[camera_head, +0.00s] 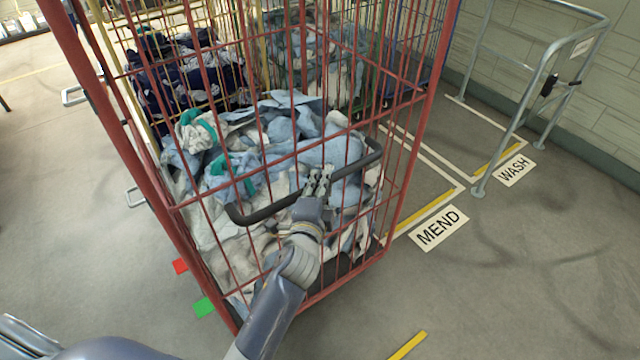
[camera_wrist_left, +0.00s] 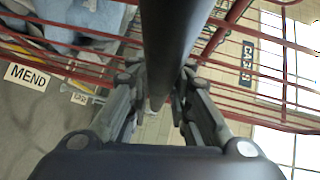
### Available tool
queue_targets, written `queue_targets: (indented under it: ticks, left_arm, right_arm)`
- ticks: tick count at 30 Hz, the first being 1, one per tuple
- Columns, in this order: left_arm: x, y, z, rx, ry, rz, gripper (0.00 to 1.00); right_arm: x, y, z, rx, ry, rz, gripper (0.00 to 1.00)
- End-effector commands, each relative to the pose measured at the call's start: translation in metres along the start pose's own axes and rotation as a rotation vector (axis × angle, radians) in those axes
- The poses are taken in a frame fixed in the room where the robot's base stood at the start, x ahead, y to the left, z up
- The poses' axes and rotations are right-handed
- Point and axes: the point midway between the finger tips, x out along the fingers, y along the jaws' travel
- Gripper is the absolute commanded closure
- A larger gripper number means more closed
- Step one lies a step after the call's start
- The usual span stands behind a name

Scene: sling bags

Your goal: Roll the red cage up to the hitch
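The red cage (camera_head: 408,170) is a tall wire roll cage, upright in the middle of the head view, filled with blue, white and teal cloth (camera_head: 290,140). A black bar handle (camera_head: 262,214) crosses its near side. My left gripper (camera_head: 318,182) is at this handle, with its fingers on both sides of the bar. In the left wrist view the handle (camera_wrist_left: 172,45) runs between the fingers (camera_wrist_left: 160,85), which look closed against it. My right gripper is not in view. I cannot make out a hitch in either view.
Other cages with dark and pale cloth (camera_head: 185,75) stand behind. Floor signs read MEND (camera_head: 438,229) and WASH (camera_head: 515,170), beside marked bays. A grey metal rail (camera_head: 530,90) stands by the right wall. The right foreground floor is clear.

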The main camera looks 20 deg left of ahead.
Motion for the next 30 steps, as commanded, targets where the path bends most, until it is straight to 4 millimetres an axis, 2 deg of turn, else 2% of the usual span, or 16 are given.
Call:
queue_targets:
  ticks: [8,14,15,18,30]
  left_arm:
    - [0.015,-0.006,0.016,0.004,-0.003,-0.002,1.0]
    - [0.015,-0.007,0.017,0.002,-0.005,-0.005,1.0]
    - [0.015,-0.007,0.017,0.002,-0.005,-0.005,0.79]
    - [0.015,-0.007,0.016,0.001,-0.004,-0.005,0.6]
    - [0.009,-0.004,0.015,0.001,-0.001,0.0,0.6]
  right_arm:
    - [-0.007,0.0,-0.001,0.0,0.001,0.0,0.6]
    - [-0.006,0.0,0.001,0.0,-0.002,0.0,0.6]
    - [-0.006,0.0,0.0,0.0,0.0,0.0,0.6]
    - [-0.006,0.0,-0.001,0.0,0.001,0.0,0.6]
    - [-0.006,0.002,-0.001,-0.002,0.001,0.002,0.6]
